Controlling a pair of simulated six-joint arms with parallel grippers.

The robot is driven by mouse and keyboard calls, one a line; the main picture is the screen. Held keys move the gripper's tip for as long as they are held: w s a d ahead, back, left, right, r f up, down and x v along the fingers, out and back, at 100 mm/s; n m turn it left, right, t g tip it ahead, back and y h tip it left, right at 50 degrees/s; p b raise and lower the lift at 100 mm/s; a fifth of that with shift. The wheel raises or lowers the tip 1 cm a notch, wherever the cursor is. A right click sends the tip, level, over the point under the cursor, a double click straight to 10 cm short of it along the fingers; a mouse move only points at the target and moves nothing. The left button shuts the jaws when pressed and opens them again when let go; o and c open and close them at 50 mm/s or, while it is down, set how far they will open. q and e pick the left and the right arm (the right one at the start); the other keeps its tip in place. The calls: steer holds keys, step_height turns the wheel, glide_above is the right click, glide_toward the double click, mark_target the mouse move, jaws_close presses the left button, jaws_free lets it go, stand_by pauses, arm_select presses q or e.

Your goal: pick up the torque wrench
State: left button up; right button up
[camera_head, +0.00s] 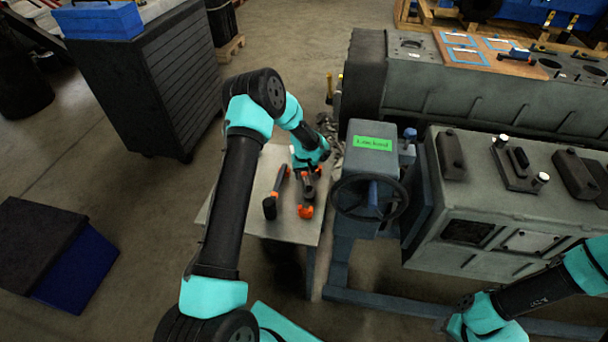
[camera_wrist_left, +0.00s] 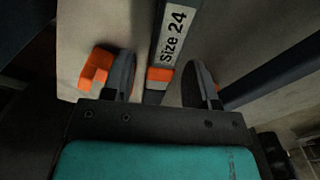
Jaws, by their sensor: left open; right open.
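A long dark tool labelled "Size 24" (camera_wrist_left: 172,40) with an orange band lies on the small table and runs between my left fingers in the left wrist view; I take it for the torque wrench. In the head view my left gripper (camera_head: 308,180) is over the table and mostly hides this tool. My left gripper also shows in the left wrist view (camera_wrist_left: 165,85), open, with one finger on each side of the tool and gaps between. My right gripper (camera_head: 465,303) is small and dark at the lower right, away from the table.
On the table (camera_head: 285,229), a black-and-orange tool (camera_head: 271,206) lies left of my gripper, and an orange piece (camera_head: 305,211) lies near the front edge. A handwheel (camera_head: 370,212) on a grey stand is close on the right. An engine block (camera_head: 500,200) stands beyond it.

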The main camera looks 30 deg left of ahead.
arm_select(q)
steer(key=shift+f, duration=0.35)
steer(key=shift+c, duration=0.3)
jaws_close()
steer(key=shift+r, duration=0.1)
